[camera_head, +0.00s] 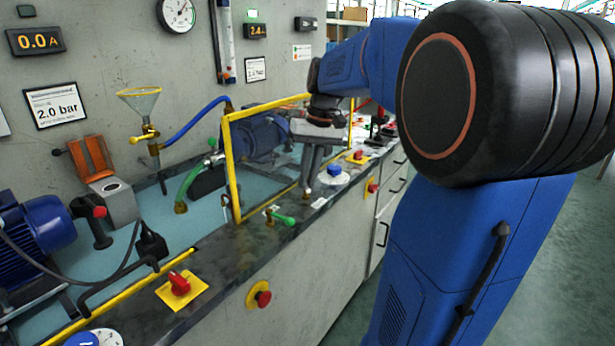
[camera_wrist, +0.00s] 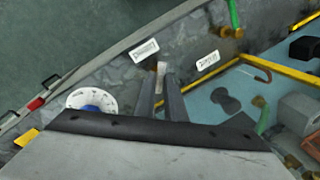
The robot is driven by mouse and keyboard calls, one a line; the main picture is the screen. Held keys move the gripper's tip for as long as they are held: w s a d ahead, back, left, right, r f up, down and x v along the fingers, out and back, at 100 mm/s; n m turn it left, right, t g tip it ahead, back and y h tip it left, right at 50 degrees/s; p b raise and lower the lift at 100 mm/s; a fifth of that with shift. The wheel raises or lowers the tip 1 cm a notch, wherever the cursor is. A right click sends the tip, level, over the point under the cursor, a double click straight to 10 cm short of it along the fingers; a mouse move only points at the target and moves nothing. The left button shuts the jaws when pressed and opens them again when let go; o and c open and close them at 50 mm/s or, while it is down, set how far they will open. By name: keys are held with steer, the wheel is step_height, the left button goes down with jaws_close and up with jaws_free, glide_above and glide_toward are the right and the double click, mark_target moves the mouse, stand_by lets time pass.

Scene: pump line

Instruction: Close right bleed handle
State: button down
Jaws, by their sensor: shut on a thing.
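My gripper (camera_head: 308,184) reaches down to the front edge of the bench, just left of a white-and-blue dial. In the wrist view its two fingers (camera_wrist: 164,78) are close together, shut on a small part of the right bleed handle (camera_wrist: 161,68). The fingers hide most of that handle, so its angle cannot be told. A small brass bit (camera_head: 307,193) shows below the fingertips in the head view. Another bleed handle, green (camera_head: 284,219) on a brass valve, lies to the left along the edge; it also shows at the top of the wrist view (camera_wrist: 233,14).
A yellow frame (camera_head: 233,170) stands just behind and left of my gripper. The white-and-blue dial (camera_head: 333,174) is close on the right. A red switch on a yellow plate (camera_head: 355,157) lies beyond it. White labels (camera_wrist: 144,50) lie near the fingertips.

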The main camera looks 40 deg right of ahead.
steer(key=m, duration=0.2)
steer(key=m+t, duration=0.1)
steer(key=m, duration=0.2)
steer(key=shift+s+m+h, duration=0.15)
steer(key=shift+m+h, duration=0.15)
steer(key=m, duration=0.4)
steer(key=shift+a+m+h, duration=0.15)
steer(key=shift+m+h, duration=0.25)
steer(key=c, duration=1.8)
jaws_free()
steer(key=s+r, duration=0.1)
steer(key=r, duration=0.4)
steer(key=s+r, duration=0.1)
steer(key=r, duration=0.5)
steer(key=s+d+r, duration=0.1)
steer(key=r, duration=0.5)
steer(key=shift+s, duration=0.15)
